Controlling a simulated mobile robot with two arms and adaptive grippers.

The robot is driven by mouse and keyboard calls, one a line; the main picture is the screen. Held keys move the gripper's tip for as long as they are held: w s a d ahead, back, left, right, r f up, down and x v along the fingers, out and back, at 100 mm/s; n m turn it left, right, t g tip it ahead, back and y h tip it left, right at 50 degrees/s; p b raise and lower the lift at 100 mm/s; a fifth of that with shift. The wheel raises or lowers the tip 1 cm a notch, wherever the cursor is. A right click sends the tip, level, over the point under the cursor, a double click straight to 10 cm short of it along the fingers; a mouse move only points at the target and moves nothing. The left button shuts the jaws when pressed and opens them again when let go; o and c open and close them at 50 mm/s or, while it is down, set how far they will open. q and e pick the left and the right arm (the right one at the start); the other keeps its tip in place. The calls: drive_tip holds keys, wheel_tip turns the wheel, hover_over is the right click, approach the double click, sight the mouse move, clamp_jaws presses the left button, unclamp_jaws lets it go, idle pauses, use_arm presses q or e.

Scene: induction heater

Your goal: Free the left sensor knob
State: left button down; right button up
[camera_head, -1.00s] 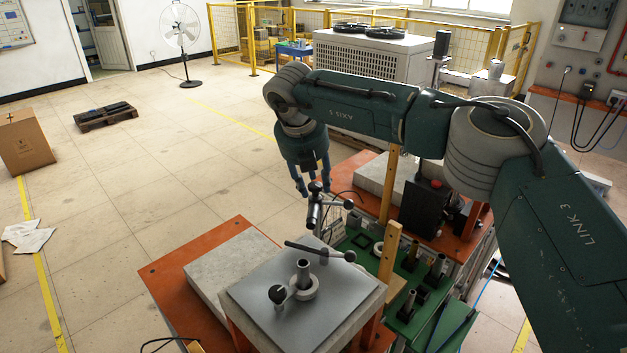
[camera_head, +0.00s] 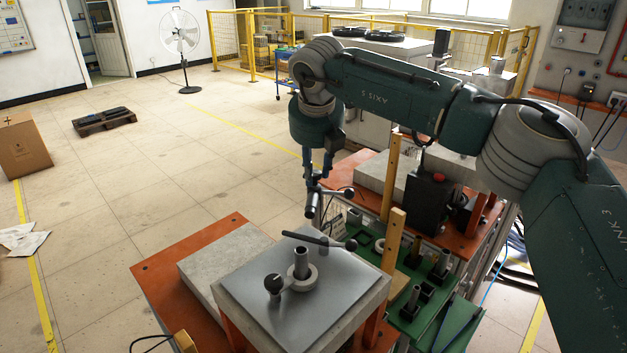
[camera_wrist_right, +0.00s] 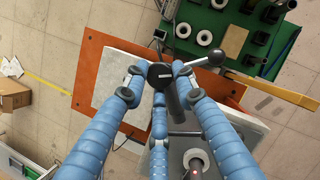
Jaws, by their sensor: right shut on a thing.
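My right gripper (camera_head: 318,180) has its blue fingers closed around a dark round knob (camera_wrist_right: 160,75), which I take to be the left sensor knob. The fingertips meet on it in the wrist view (camera_wrist_right: 158,84). A grey rod (camera_wrist_right: 207,58) runs from beside the knob to a dark ball end (camera_wrist_right: 235,40). In the head view the rod's ball end (camera_head: 348,192) shows right of the fingers. The held part is above the far edge of the bench; whether it touches anything below is hidden. My left gripper is not in view.
A grey plate (camera_head: 240,297) in front carries an upright metal post (camera_head: 301,263), a black ball knob (camera_head: 273,284) and a dark bar (camera_head: 315,241). Wooden uprights (camera_head: 392,252) and a green tray (camera_head: 412,310) with metal cylinders stand to the right. Open floor lies left.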

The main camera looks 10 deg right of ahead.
drive_tip(key=n+y, duration=0.1)
drive_tip(key=n, duration=0.2)
drive_tip(key=shift+w+d+r+b, duration=0.1)
drive_tip(key=shift+d+b, duration=0.05)
drive_tip(key=shift+b, duration=0.2)
drive_tip(key=shift+d+r+n+y, duration=0.1)
drive_tip(key=shift+n+y, duration=0.4)
drive_tip(key=shift+n, duration=0.3)
drive_tip(key=shift+r+n+y+p, duration=0.1)
drive_tip(key=shift+n+y+p, duration=0.2)
drive_tip(key=shift+n+p, duration=0.5)
drive_tip(key=n+p, duration=0.1)
drive_tip(key=n, duration=0.1)
drive_tip(key=n+g+y+p, duration=0.1)
drive_tip(key=n+p, duration=0.1)
drive_tip(key=shift+w+d+r+n, duration=0.15)
drive_tip(key=shift+n, duration=0.15)
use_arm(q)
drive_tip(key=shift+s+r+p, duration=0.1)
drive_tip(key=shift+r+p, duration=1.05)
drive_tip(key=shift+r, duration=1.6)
use_arm(e)
drive_tip(key=shift+w+n+g+y, duration=0.1)
drive_tip(key=shift+n+g+y, duration=0.35)
drive_tip(key=shift+n, duration=0.75)
drive_tip(key=o, duration=1.1)
drive_tip(key=shift+f, duration=0.2)
drive_tip(key=shift+o, duration=0.3)
drive_tip(key=shift+f, duration=0.1)
